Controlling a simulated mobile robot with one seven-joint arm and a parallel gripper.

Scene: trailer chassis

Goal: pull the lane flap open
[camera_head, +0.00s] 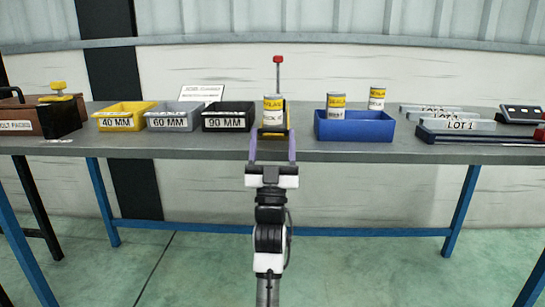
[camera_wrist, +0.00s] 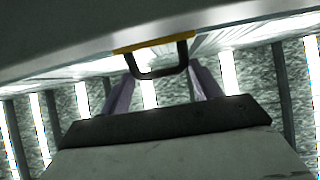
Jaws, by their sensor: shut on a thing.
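My gripper (camera_head: 272,142) is at the front edge of the grey bench, its two purple fingers reaching up on either side of a yellow and black piece (camera_head: 270,133). In the wrist view a black U-shaped handle (camera_wrist: 160,73) hangs under a yellow strip (camera_wrist: 152,43), which I take to be the lane flap. The fingers of my gripper (camera_wrist: 160,80) are shut on the handle, one at each side. A yellow and white labelled can (camera_head: 273,110) stands right behind the yellow piece. How far the flap is open cannot be told.
A red-knobbed post (camera_head: 278,75) rises behind the can. Bins marked 40 MM (camera_head: 122,122), 60 MM (camera_head: 172,122) and 90 MM (camera_head: 227,123) stand to the left. A blue bin (camera_head: 365,132) with two cans and a LOT 1 rack (camera_head: 455,134) stand to the right.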

